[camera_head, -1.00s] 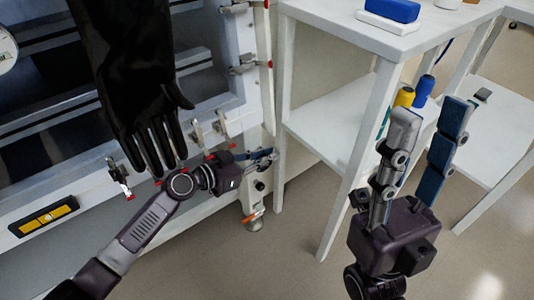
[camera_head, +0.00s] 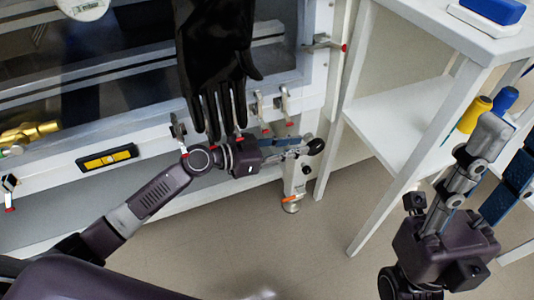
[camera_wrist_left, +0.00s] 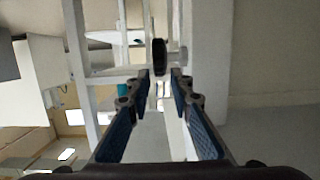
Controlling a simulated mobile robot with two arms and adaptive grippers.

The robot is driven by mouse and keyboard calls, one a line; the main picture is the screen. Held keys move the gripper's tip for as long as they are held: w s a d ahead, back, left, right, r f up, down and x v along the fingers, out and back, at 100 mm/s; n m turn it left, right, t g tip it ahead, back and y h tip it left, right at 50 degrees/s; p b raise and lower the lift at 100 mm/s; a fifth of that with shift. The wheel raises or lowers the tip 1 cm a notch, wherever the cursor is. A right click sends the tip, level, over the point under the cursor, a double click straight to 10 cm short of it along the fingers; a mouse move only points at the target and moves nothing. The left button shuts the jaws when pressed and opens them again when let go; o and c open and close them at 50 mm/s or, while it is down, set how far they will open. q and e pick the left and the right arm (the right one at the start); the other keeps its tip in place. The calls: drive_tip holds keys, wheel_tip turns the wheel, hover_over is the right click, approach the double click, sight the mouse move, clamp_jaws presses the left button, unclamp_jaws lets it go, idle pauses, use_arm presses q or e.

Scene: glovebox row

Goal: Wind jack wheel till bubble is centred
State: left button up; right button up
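The jack wheel (camera_head: 316,146) is a small black disc by the white glovebox leg, at the tips of my left gripper (camera_head: 300,147). In the left wrist view the wheel (camera_wrist_left: 159,57) is edge-on, just beyond and between the spread fingertips (camera_wrist_left: 161,77). Those fingers are apart, and I see no grip on the wheel. The yellow spirit level (camera_head: 107,157) lies on the glovebox's front ledge; its bubble is too small to read. My right gripper (camera_head: 506,135) is open and empty at the right, in front of the white table.
A black glove (camera_head: 215,70) hangs just behind my left gripper. Toggle clamps (camera_head: 283,103) line the glovebox edge. A white table (camera_head: 400,115) stands to the right, with a blue block (camera_head: 493,10) on top and yellow and blue bottles lower down. The floor between is clear.

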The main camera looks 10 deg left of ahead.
use_arm(q)
drive_tip(key=f+v, duration=0.2)
drive_tip(key=v, duration=0.6)
drive_tip(key=shift+s+a, duration=0.35)
drive_tip(key=shift+a, duration=0.15)
